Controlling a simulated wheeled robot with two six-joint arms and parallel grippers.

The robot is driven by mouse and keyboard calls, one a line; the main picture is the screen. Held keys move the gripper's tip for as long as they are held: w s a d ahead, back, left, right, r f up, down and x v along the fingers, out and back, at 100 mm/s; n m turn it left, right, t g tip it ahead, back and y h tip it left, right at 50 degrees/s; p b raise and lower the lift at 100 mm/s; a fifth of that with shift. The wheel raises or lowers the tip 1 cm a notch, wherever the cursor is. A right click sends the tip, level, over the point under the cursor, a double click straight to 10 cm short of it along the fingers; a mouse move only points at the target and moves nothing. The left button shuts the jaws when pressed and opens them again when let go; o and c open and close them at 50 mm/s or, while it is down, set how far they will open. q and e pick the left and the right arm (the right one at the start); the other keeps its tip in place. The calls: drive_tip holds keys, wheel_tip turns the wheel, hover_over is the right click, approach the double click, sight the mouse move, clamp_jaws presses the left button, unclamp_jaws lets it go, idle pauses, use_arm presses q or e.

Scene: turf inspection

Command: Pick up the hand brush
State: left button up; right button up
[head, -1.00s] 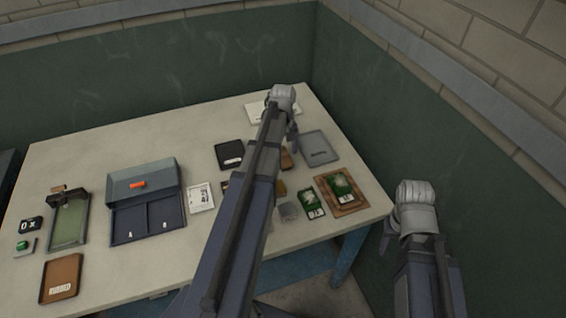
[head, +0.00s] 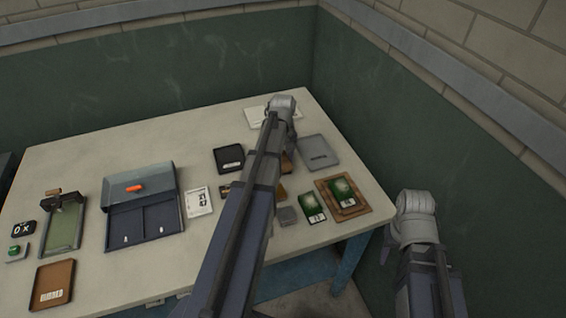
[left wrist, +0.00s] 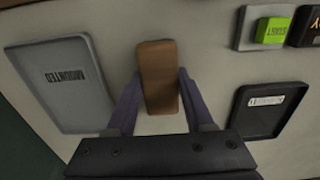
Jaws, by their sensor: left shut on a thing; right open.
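The hand brush, as far as I can tell, is the brown wooden block (left wrist: 158,72) in the left wrist view. It lies lengthwise between the two fingers of my left gripper (left wrist: 159,88), which is shut on it. Whether it touches the table cannot be told. In the head view only a small brown part (head: 287,163) shows beside my left arm, which hides the rest and most of that gripper. My right gripper (head: 387,246) is open, off the table's right edge, its fingers only partly visible.
A grey tray marked MOUNTED (left wrist: 62,84) lies close left of the brush in the wrist view. A black tray (left wrist: 266,122) lies to the right. In the head view, green packs, a brown tray (head: 366,205) and a lidded grey-blue box (head: 122,228) stand on the pale table (head: 100,152).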

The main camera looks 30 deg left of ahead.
sight(283, 158)
use_arm(q)
clamp_jaws()
wheel_tip(283, 158, up, 10)
drive_tip(key=p, duration=1)
